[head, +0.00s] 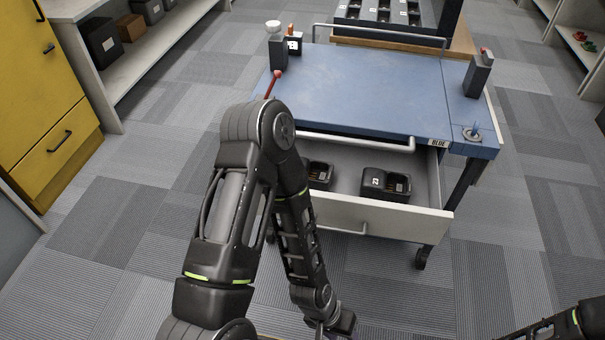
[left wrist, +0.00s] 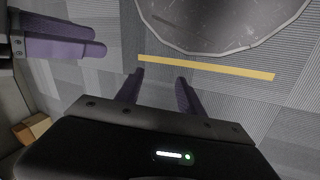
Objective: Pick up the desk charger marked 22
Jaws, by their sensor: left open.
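The pulled-out drawer (head: 375,216) under the blue worktop holds black desk chargers. One charger (head: 385,184) stands right of the middle and its label seems to read 23. Another charger (head: 320,174) stands to its left, partly hidden by my left arm, with no number visible. I cannot make out a 22 anywhere. My left gripper is open and empty in the left wrist view (left wrist: 160,88), low over the floor, away from the drawer. A second pair of purple fingers (left wrist: 68,38) enters that view from the left, apparently my right gripper; its opening is unclear.
The blue cart (head: 360,90) carries a black box with a white label (head: 294,43), a dark upright block (head: 478,75) and a red-tipped lever (head: 273,84). Numbered units (head: 383,12) stand behind. A yellow cabinet (head: 45,100) is left.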

